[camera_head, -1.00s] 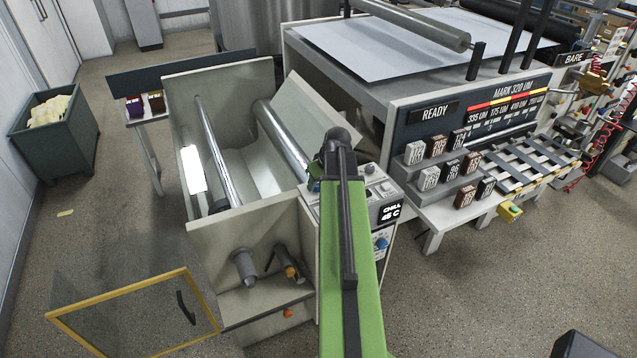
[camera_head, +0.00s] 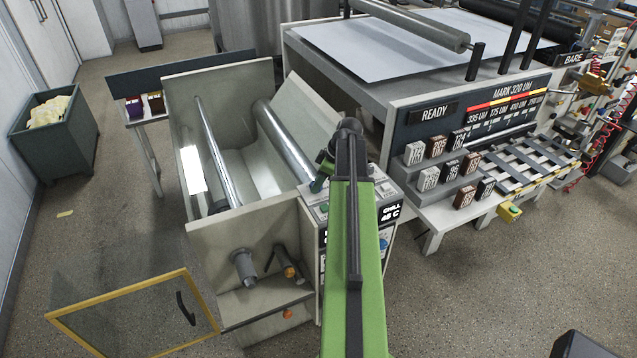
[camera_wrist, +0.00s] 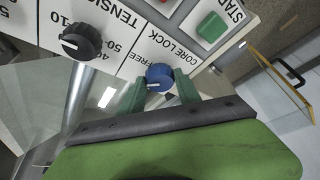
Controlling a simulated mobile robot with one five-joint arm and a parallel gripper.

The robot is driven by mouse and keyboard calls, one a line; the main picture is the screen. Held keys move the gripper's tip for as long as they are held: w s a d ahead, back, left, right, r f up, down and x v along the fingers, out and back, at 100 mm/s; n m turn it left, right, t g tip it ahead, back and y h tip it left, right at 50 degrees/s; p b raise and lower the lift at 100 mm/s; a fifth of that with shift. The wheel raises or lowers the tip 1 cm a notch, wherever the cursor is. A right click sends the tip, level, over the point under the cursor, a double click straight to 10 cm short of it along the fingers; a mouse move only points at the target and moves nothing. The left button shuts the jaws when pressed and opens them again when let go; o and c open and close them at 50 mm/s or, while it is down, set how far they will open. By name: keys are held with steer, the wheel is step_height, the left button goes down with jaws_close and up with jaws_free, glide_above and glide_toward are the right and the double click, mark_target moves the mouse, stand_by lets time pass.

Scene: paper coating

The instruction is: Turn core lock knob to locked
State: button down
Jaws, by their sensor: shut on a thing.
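The core lock knob (camera_wrist: 159,77) is a blue round knob with a white pointer line, on the white panel under the printed words CORE LOCK in the wrist view. The word FREE shows to its left; any label on its other side is hidden by my gripper. My gripper (camera_wrist: 160,88) has its two green fingers on either side of the knob and is shut on it. The white pointer points to the left, toward the FREE side. In the head view my green arm (camera_head: 352,250) reaches over the control panel (camera_head: 385,190), and the knob is hidden there.
A black tension knob (camera_wrist: 82,42) sits to the left on the same panel. A green start button (camera_wrist: 211,27) and part of a red button lie above. An open yellow-framed door (camera_head: 135,315) stands at the machine's front left.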

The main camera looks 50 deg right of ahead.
steer(key=n, duration=0.2)
steer(key=n+g+y, duration=0.1)
steer(key=n, duration=0.2)
steer(key=shift+w+d+n+y, duration=0.2)
steer(key=shift+d+n+y, duration=0.05)
steer(key=shift+n+y, duration=0.05)
steer(key=n+g, duration=0.1)
steer(key=n, duration=0.1)
steer(key=n+g, duration=0.1)
steer(key=n, duration=0.1)
steer(key=shift+w+n+y, duration=0.1)
steer(key=shift+n+y, duration=0.2)
steer(key=shift+y, duration=0.1)
steer(key=c, duration=0.9)
jaws_free()
steer(key=shift+o, duration=0.2)
steer(key=p+v, duration=1.6)
steer(key=v, duration=0.1)
steer(key=shift+r, duration=0.15)
